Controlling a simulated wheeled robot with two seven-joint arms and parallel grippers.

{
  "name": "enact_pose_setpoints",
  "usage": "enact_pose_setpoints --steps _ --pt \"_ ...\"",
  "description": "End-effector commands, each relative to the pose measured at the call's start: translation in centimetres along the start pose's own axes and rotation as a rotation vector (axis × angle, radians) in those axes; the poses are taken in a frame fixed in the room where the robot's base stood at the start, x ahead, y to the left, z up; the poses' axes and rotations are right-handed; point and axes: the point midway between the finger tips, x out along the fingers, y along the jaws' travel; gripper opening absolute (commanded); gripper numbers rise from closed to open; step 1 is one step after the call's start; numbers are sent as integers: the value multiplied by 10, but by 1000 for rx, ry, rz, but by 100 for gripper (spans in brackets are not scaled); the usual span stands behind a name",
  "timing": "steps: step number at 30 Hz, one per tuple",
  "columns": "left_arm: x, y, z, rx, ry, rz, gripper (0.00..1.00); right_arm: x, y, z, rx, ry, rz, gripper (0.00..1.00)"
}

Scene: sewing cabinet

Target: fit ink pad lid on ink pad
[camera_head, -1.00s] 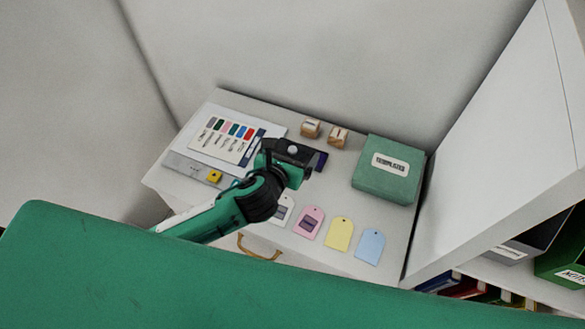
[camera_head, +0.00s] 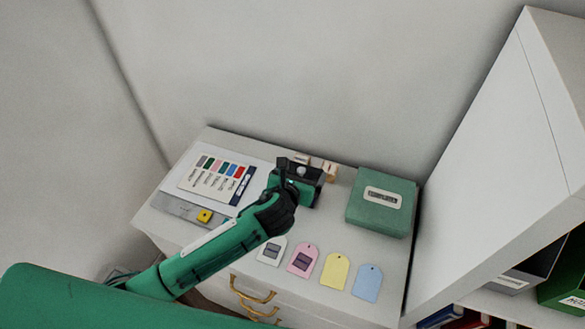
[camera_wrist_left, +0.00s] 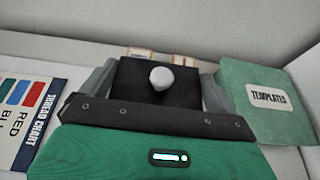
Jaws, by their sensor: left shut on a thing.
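My left gripper (camera_head: 305,184) is over the cabinet top, behind the row of tags. In the left wrist view its grey fingers (camera_wrist_left: 158,88) are shut on the sides of a black square lid (camera_wrist_left: 135,82) with a round white knob. The knob also shows in the head view (camera_head: 301,171). I cannot make out the ink pad; the gripper and lid hide what is directly under them, so I cannot tell whether the lid touches anything. My right gripper is not in view.
Wooden stamps (camera_head: 331,171) stand just behind the gripper. A green templates box (camera_head: 379,214) is to the right. A thread chart (camera_head: 208,181) and a yellow item (camera_head: 205,216) lie left. Several tags, one yellow (camera_head: 335,271), lie in front. A tall white shelf (camera_head: 495,190) rises at right.

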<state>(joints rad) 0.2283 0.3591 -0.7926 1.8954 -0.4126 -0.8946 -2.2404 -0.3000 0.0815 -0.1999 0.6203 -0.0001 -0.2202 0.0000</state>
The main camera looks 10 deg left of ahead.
Motion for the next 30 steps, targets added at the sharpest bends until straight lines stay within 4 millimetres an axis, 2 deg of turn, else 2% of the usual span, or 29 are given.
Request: enact_pose_setpoints --steps 6,30 --pt "13 -3 -13 2 4 -4 64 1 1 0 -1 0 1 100" --pt "20 -3 -34 3 4 -5 64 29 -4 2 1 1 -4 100"
